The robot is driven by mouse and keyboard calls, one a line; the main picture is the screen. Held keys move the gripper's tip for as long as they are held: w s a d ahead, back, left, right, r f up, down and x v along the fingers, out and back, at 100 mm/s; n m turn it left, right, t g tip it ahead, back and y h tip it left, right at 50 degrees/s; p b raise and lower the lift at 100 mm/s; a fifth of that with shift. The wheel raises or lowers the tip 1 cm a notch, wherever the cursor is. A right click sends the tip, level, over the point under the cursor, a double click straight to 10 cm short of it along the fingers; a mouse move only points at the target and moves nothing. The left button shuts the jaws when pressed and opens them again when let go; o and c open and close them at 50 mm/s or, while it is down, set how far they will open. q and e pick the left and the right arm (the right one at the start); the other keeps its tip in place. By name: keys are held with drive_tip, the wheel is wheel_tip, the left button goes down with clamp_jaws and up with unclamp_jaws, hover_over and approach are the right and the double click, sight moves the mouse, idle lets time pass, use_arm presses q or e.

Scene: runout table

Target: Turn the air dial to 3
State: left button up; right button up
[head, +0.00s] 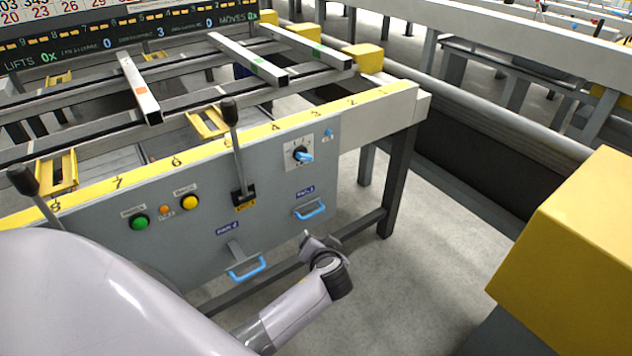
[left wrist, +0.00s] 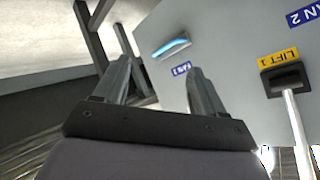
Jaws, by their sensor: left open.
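The air dial (head: 302,155) is a blue pointer knob on a square white plate, high on the right part of the grey panel (head: 150,260) in the head view. Its numbers are too small to read. The dial does not show in that view. My right gripper is not in view.
Blue handles (head: 311,210) and (head: 247,268) stick out under the dial; one also shows in the left wrist view (left wrist: 172,47). A black lever (head: 236,150) rises left of the dial. Green (head: 140,222) and yellow (head: 190,202) buttons sit farther left. A yellow block (head: 575,260) stands at right.

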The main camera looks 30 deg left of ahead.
use_arm(q)
drive_tip(key=w+a+r+n+y+b, duration=0.3)
drive_tip(key=w+r+y+b, duration=0.2)
drive_tip(key=w, duration=0.2)
drive_tip(key=n+g+y+b, duration=0.2)
drive_tip(key=n+y+b, duration=0.1)
drive_tip(key=n+y, duration=0.1)
approach(307, 159)
drive_tip(key=a, duration=0.2)
drive_tip(key=shift+t, duration=0.3)
drive_tip(key=b+x, duration=0.1)
drive_tip(key=x, duration=0.5)
drive_tip(key=shift+w+a+f, duration=0.1)
drive_tip(key=shift+w+a, duration=0.1)
drive_tip(key=shift+w, duration=0.1)
drive_tip(key=c, duration=1.1)
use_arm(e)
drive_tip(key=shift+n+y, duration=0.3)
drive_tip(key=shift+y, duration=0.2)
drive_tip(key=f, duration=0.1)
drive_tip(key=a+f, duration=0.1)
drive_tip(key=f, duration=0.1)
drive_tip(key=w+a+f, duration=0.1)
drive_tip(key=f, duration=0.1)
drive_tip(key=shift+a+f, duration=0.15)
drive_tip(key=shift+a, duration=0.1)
